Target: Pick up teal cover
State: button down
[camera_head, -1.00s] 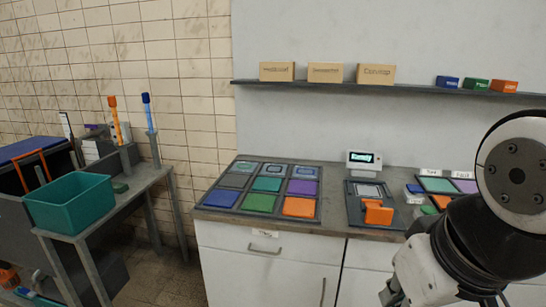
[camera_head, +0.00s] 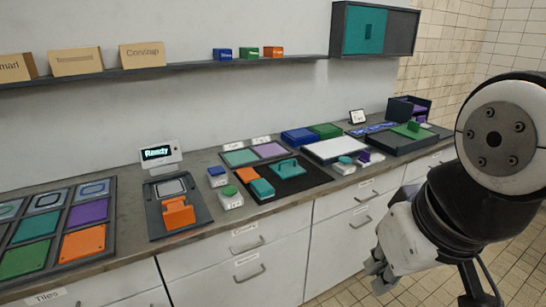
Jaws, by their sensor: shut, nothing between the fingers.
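Several teal things show, and I cannot tell for certain which is the cover. A teal piece with a raised handle (camera_head: 285,168) lies on a black mat (camera_head: 300,184) on the counter. A smaller teal block (camera_head: 262,188) lies on the same mat, beside an orange block (camera_head: 246,175). A flat teal panel (camera_head: 239,157) lies behind the mat. My gripper (camera_head: 376,277) is low at the right, in front of the drawers and apart from all of these. It is shut and empty, its fingertips partly hidden by the arm.
A tile tray (camera_head: 112,222) and a device reading "Ready" (camera_head: 160,158) stand on the left of the counter. A white board (camera_head: 334,150) and a dark tray (camera_head: 392,143) are farther right. A wall cabinet (camera_head: 404,36) and a shelf (camera_head: 195,65) hang above.

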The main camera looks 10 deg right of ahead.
aim_at(286, 169)
jog(key=z, duration=0.1)
jog(key=i+l, duration=0.1)
jog(key=i, duration=0.45)
jog(key=i+l, duration=0.1)
jog(key=i, duration=0.45)
jog(key=i+u, duration=0.1)
jog(key=i, duration=0.45)
